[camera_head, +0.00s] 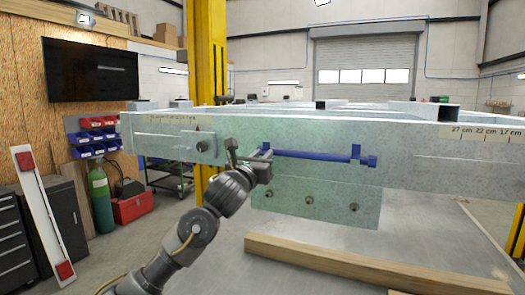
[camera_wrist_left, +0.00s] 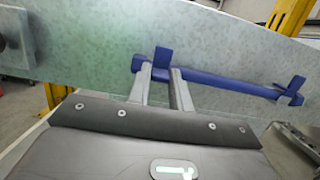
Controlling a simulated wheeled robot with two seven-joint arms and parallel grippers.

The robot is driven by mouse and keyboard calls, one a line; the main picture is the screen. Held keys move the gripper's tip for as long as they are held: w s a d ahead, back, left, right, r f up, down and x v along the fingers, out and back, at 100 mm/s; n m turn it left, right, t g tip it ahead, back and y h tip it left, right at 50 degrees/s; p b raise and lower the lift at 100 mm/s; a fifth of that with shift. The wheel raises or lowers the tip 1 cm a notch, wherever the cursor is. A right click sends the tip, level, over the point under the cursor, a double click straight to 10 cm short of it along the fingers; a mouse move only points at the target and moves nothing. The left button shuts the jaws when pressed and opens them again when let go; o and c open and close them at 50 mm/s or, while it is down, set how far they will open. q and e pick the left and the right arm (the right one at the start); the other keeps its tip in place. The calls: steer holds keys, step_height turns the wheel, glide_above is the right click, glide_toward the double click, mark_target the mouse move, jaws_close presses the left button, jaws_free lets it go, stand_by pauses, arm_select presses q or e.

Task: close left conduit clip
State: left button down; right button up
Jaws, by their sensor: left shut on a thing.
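A blue conduit (camera_head: 315,155) runs level along the face of the galvanized frame beam. In the left wrist view the conduit (camera_wrist_left: 225,82) slopes down to the right. The left conduit clip (camera_wrist_left: 162,57) is blue, with a flat tab standing up from the conduit's left end. My left gripper (camera_wrist_left: 162,80) has its two fingers on either side of this clip area and is shut on it. In the head view my left gripper (camera_head: 265,155) is at the conduit's left end and hides most of the clip. The right clip (camera_head: 356,151) has its tab upright. My right gripper is out of view.
The long beam (camera_head: 420,142) spans the view, with a bolted plate (camera_head: 310,202) below the conduit. A wooden timber (camera_head: 340,265) lies on the grey surface in front. A yellow column (camera_head: 207,60) stands behind the beam. The space right of my left arm is open.

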arm_select(q)
step_height(320, 180, up, 2)
steer(key=g+y+p, duration=0.1)
steer(key=g+p, duration=0.1)
steer(key=p, duration=0.4)
steer(key=shift+g, duration=0.3)
steer(key=shift+g+p, duration=0.45)
steer(key=shift+g, duration=0.15)
steer(key=shift+g+y, duration=0.3)
steer(key=shift+w, duration=0.1)
